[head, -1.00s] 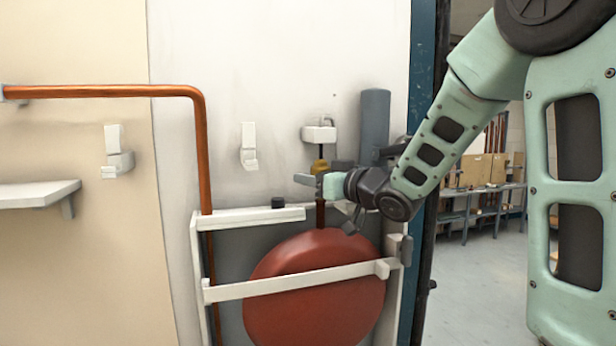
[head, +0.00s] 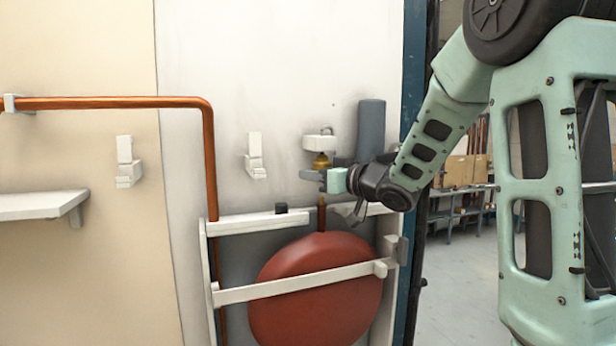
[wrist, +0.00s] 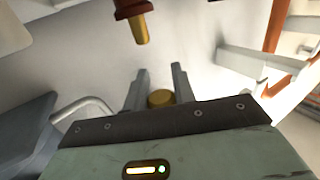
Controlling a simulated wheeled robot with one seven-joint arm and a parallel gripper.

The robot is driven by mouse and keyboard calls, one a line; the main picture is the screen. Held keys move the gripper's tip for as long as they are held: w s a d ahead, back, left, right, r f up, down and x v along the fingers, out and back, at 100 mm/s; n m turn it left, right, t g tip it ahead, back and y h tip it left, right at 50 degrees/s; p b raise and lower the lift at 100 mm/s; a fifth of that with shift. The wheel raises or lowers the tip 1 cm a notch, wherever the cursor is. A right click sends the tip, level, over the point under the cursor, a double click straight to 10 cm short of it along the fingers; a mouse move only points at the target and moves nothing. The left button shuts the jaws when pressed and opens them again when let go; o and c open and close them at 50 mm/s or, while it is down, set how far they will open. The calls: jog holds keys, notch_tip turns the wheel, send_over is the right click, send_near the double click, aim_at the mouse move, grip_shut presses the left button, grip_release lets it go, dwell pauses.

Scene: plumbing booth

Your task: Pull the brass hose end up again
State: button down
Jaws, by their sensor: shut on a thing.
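My gripper (head: 312,175) is shut on the brass hose end (head: 321,160), just below a white wall fitting (head: 320,143). In the wrist view the brass end (wrist: 160,98) shows as a round piece between the two fingers (wrist: 159,80). The fingers hide part of it in the head view. The red round vessel (head: 310,262) stands below, and its upright red-brown neck (head: 321,218) has a brass tip. That tip (wrist: 141,30) is apart from the held end in the wrist view. The hose itself is not clearly seen.
A white frame with a crossbar (head: 290,285) surrounds the vessel. A grey cylinder (head: 371,130) stands close right of the fitting. A white wall bracket (head: 255,158) and a copper pipe (head: 208,160) are to the left. The wall between bracket and gripper is clear.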

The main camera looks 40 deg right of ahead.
jog(key=shift+r, duration=0.7)
jog(key=c, duration=1.3)
grip_release()
jog(key=shift+w+d, duration=0.15)
jog(key=shift+o, duration=0.2)
jog(key=s+d+f, duration=0.1)
jog(key=s+d, duration=0.2)
jog(key=s, duration=1.4)
jog(key=shift+s+d, duration=0.15)
jog(key=shift+d, duration=0.05)
jog(key=shift+f, duration=0.1)
